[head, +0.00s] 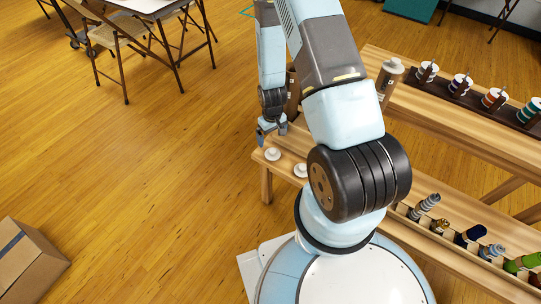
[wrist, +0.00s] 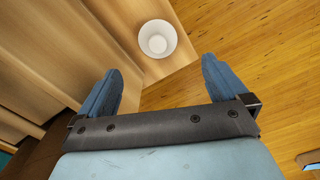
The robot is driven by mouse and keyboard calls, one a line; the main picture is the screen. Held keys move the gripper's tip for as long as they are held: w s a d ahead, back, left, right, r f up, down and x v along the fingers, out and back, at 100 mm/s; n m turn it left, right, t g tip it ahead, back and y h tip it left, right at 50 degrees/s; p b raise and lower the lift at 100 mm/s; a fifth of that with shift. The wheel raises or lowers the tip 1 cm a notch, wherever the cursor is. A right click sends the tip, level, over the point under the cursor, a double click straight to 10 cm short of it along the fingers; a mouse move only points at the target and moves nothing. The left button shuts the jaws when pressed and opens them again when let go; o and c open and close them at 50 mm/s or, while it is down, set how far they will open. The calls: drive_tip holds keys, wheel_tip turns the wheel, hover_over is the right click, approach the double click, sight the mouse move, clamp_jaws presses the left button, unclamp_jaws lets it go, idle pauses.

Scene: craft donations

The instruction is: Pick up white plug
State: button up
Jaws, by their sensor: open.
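Two small white round pieces stand on the low shelf of the wooden bench in the head view, one near its left end (head: 272,154) and one nearer my arm (head: 301,170). Either could be the white plug; I cannot tell them apart by shape. The wrist view shows one white, round, cup-like piece (wrist: 158,39) near a corner of the wood, beyond and roughly between my fingertips. My gripper (head: 271,129) hangs above the shelf's left end. Its blue fingers are apart and empty in the wrist view (wrist: 163,68), not touching the white piece.
The wooden bench (head: 443,121) has an upper tier with striped spools (head: 461,84) in a dark rack and a lower row of coloured bottles (head: 425,206). A cardboard box (head: 27,262) lies on open floor.

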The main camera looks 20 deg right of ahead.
hover_over(273, 151)
drive_tip(key=f, duration=0.5)
drive_tip(key=shift+w+a, duration=0.1)
drive_tip(key=shift+a, duration=0.15)
drive_tip(key=shift+d+f, duration=0.2)
drive_tip(key=shift+f, duration=2.5)
drive_tip(key=c, duration=1.1)
drive_tip(key=shift+r, duration=0.1)
